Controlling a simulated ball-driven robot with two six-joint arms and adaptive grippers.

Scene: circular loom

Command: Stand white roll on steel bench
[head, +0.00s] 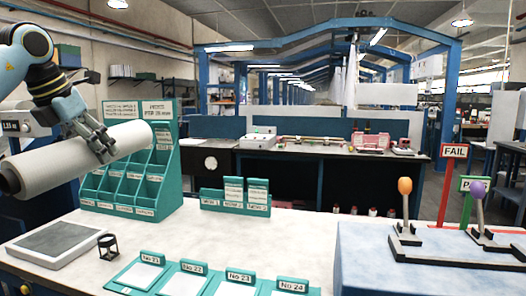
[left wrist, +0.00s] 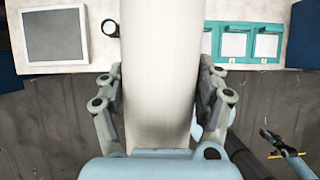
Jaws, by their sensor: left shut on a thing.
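A long white roll (head: 60,165) with a dark core end lies tilted in the air at the left of the head view, above the pale-topped bench (head: 240,232). My left gripper (head: 102,142) is shut around it near its middle. In the left wrist view the roll (left wrist: 160,45) fills the middle, with one finger of my left gripper (left wrist: 160,85) on each side. What seems to be my right gripper (left wrist: 276,142) shows small at the lower right there; its jaws are unclear.
A green compartment rack (head: 165,170) stands just behind the roll. The bench also holds a grey-topped plate (head: 55,240), a small black loupe (head: 108,246) and several numbered green trays (head: 185,278). Joystick-like fixtures (head: 404,225) stand at right. Clear top lies mid-bench.

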